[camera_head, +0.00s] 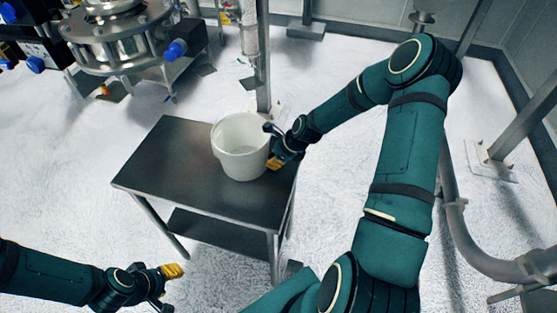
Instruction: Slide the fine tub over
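A white round tub (239,148) stands upright on a small dark metal table (165,165), near the table's right end. It looks empty inside. My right gripper (273,146) is at the tub's right side, its fingers spread apart, one near the rim and the yellow-tipped one lower down. It is against or very close to the tub wall; I cannot tell whether it touches. My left gripper (168,288) is open and empty at the bottom left, in front of the table and well apart from the tub.
A metal sifter machine (120,35) with blue fittings stands at the upper left. A clear vertical tube (250,30) and a metal post (263,80) rise behind the tub. Pipes and a post (520,120) are at the right. The table's left half is bare.

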